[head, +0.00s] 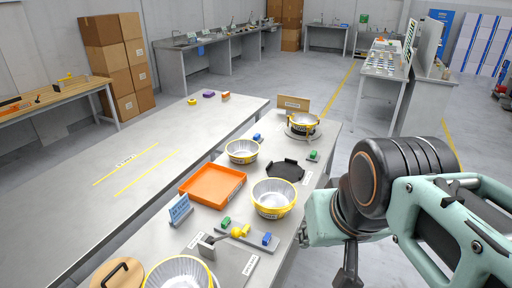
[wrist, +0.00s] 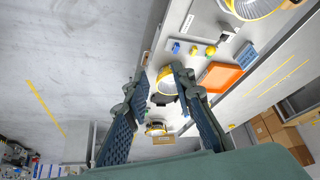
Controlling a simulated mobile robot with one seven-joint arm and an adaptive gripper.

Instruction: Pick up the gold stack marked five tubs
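Several silver tubs with gold rims stand on the grey bench: one in the middle (head: 274,197), one behind it to the left (head: 243,151), one at the near edge (head: 180,274), and one on a round stand at the far end (head: 303,121). I cannot read a five-tub mark on any of them. My gripper (wrist: 158,72) is open and empty in the wrist view. A gold-rimmed tub (wrist: 168,84) shows between its fingers, well beyond the tips. In the head view my arm is right of the bench, and the gripper is only partly visible.
An orange tray (head: 213,186), a blue sign (head: 180,209), a black plate (head: 286,170) and small coloured blocks sit among the tubs. A mostly bare table (head: 140,160) lies left. Floor right of the bench is clear.

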